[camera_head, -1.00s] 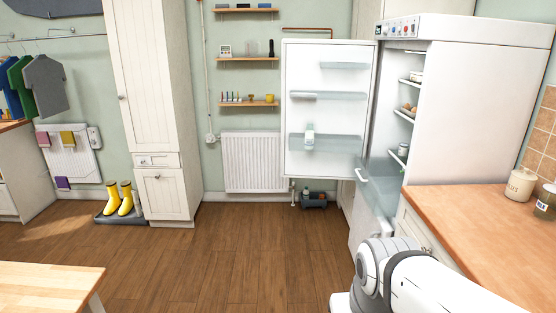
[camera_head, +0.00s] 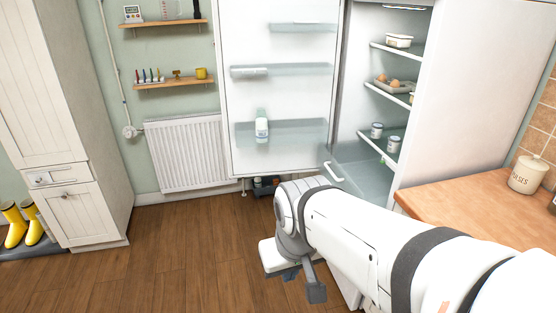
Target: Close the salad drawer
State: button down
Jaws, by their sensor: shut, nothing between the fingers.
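The salad drawer (camera_head: 368,182) is a clear, bluish bin low in the fridge (camera_head: 465,90). It sticks out past the shelves, pulled open, with a white handle (camera_head: 334,173) on its front. Its lower part is hidden behind my arm. The fridge door (camera_head: 280,90) stands wide open to the left. My gripper (camera_head: 304,284) hangs from the end of my white arm, low in front of the fridge and below the drawer handle in the picture. It looks shut and empty, apart from the drawer, though its fingertips are small and partly hidden.
Fridge shelves hold a tub (camera_head: 398,41), eggs (camera_head: 394,84) and jars (camera_head: 393,144). A bottle (camera_head: 262,124) stands in the door rack. The wooden counter (camera_head: 470,205) is close on the right. A radiator (camera_head: 187,153) is behind the door. The wooden floor (camera_head: 190,250) at left is clear.

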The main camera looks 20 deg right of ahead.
aim_at(325, 164)
jog(key=z, duration=0.1)
jog(key=i, duration=0.95)
jog(key=z, duration=0.2)
